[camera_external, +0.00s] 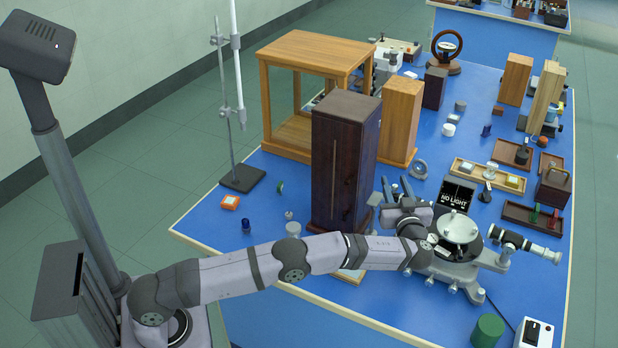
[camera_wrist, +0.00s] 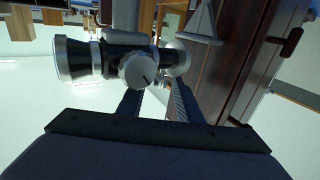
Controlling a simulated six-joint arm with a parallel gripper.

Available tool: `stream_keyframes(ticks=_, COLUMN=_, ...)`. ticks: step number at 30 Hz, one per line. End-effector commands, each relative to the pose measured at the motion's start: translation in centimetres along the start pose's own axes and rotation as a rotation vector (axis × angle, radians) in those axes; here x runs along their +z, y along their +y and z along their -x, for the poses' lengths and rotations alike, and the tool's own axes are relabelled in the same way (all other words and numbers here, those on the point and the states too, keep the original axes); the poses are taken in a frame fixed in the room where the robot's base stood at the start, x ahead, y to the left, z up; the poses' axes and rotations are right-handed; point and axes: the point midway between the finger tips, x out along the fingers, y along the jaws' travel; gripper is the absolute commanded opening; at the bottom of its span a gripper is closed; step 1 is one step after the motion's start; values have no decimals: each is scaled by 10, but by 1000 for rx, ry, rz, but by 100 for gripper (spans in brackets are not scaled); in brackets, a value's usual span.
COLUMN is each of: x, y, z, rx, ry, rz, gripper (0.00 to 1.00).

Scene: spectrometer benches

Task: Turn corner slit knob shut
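In the wrist view, a round silver knob (camera_wrist: 138,70) with a dark pointer line sits on a black and silver tube (camera_wrist: 75,58); I take it for the slit knob. My gripper (camera_wrist: 158,92) is open, its two dark fingers apart, just below the knob in the picture. The left fingertip overlaps the knob's lower edge; I cannot tell whether it touches. No object is clearly held. In the external view my gripper (camera_external: 397,188) is beside the tall dark cabinet, left of the spectrometer (camera_external: 458,230). A black screen (camera_external: 455,196) reads "NO LIGHT". The knob is not clear there.
The dark wooden cabinet (camera_external: 344,160) stands close on the gripper's left; its wall (camera_wrist: 245,60) fills the right of the wrist view. A lighter wooden block (camera_external: 400,120) stands behind it. A green cylinder (camera_external: 487,330) stands near the front. The blue tabletop (camera_external: 330,295) has bare room in front.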

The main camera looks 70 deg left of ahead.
Motion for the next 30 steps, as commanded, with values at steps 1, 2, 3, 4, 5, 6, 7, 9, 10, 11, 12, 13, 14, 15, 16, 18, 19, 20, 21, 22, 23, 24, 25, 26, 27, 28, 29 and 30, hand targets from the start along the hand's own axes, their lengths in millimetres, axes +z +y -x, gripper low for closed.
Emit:
stream_keyframes(ticks=1, x=1, y=0, z=0, rx=0, ry=-1, rz=-1, gripper=32)
stream_keyframes(ticks=2, x=1, y=0, z=0, rx=0, ry=-1, rz=-1, gripper=32)
stream_keyframes(ticks=3, x=1, y=0, z=0, rx=0, ry=-1, rz=-1, gripper=32)
stream_keyframes(ticks=4, x=1, y=0, z=1, rx=1, ry=-1, rz=-1, gripper=32)
stream_keyframes(ticks=5, x=1, y=0, z=2, rx=1, ry=-1, rz=-1, gripper=32)
stream_keyframes(ticks=6, x=1, y=0, z=4, rx=1, ry=-1, rz=-1, gripper=32)
stream_keyframes(ticks=7, x=2, y=1, z=6, rx=2, ry=-1, rz=-1, gripper=32)
stream_keyframes(ticks=9, x=2, y=1, z=13, rx=3, ry=-1, rz=-1, gripper=32)
stream_keyframes(ticks=10, x=2, y=1, z=16, rx=4, ry=-1, rz=0, gripper=32)
stream_keyframes(ticks=11, x=2, y=1, z=20, rx=3, ry=-1, rz=0, gripper=32)
stream_keyframes(ticks=12, x=2, y=1, z=25, rx=3, ry=-1, rz=0, gripper=32)
stream_keyframes(ticks=13, x=2, y=1, z=29, rx=3, ry=0, rz=0, gripper=32)
stream_keyframes(ticks=14, x=2, y=1, z=34, rx=4, ry=-1, rz=0, gripper=32)
stream_keyframes(ticks=15, x=3, y=1, z=39, rx=3, ry=-1, rz=0, gripper=32)
stream_keyframes(ticks=16, x=2, y=1, z=44, rx=3, ry=-1, rz=0, gripper=32)
stream_keyframes(ticks=18, x=2, y=1, z=53, rx=3, ry=-1, rz=0, gripper=32)
stream_keyframes(ticks=19, x=2, y=1, z=56, rx=3, ry=-1, rz=0, gripper=32)
stream_keyframes(ticks=20, x=2, y=1, z=59, rx=2, ry=-1, rz=0, gripper=32)
stream_keyframes(ticks=21, x=2, y=0, z=63, rx=2, ry=0, rz=0, gripper=32)
stream_keyframes(ticks=22, x=2, y=0, z=66, rx=2, ry=0, rz=0, gripper=32)
stream_keyframes(ticks=23, x=1, y=0, z=68, rx=2, ry=0, rz=0, gripper=32)
stream_keyframes(ticks=24, x=1, y=0, z=70, rx=1, ry=0, rz=0, gripper=32)
stream_keyframes(ticks=25, x=1, y=0, z=71, rx=1, ry=0, rz=0, gripper=32)
stream_keyframes(ticks=26, x=0, y=0, z=72, rx=1, ry=0, rz=0, gripper=32)
stream_keyframes(ticks=27, x=0, y=0, z=73, rx=1, ry=0, rz=0, gripper=32)
stream_keyframes(ticks=28, x=0, y=0, z=73, rx=0, ry=0, rz=0, gripper=32)
stream_keyframes(ticks=29, x=0, y=0, z=73, rx=0, ry=0, rz=0, gripper=32)
stream_keyframes(ticks=30, x=0, y=0, z=73, rx=0, ry=0, rz=0, gripper=32)
